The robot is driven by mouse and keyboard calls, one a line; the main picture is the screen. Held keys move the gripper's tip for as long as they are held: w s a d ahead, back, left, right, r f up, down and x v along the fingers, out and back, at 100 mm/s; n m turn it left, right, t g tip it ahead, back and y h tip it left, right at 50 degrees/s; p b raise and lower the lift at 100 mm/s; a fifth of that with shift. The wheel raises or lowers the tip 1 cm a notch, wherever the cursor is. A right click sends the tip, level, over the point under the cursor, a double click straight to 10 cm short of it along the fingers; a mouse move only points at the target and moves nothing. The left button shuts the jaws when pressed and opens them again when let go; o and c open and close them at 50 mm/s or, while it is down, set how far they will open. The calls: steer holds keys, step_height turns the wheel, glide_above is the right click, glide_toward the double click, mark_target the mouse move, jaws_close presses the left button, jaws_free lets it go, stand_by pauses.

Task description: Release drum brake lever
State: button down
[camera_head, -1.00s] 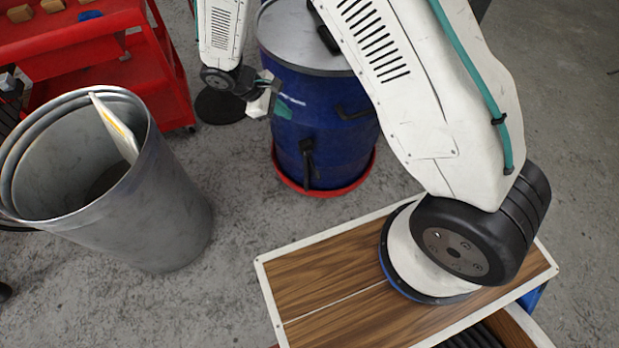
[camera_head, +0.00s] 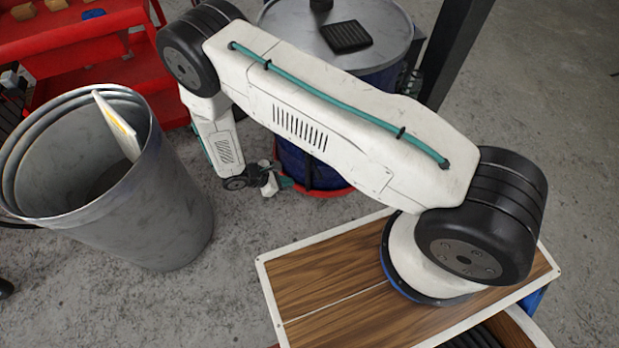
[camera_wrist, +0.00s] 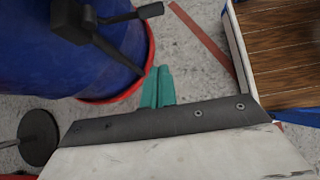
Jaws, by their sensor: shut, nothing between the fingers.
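The blue drum (camera_head: 327,178) has a grey lid and a red base and stands on the floor, partly hidden by my arm. In the wrist view, the drum (camera_wrist: 40,60) fills the upper left. A black lever (camera_wrist: 72,20) with a block, a short bar and a long arm sits on its side. The lever is mostly hidden in the head view. My gripper (camera_head: 285,183) is low beside the drum's near side. In the wrist view, its teal fingers (camera_wrist: 158,88) are together and empty, right of the lever's lower end and near the red base. I see no contact with the lever.
A metal bin (camera_head: 160,215) with a white item stands left. A red cart (camera_head: 75,50) is behind it. A black pad (camera_head: 346,37) lies on the drum lid. A wooden panel (camera_head: 320,280) with white edging lies below my arm. Floor between bin and panel is clear.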

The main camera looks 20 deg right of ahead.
mark_target(315, 165)
steer(key=d+f, duration=0.3)
steer(key=d, duration=0.6)
steer(key=shift+f, duration=0.2)
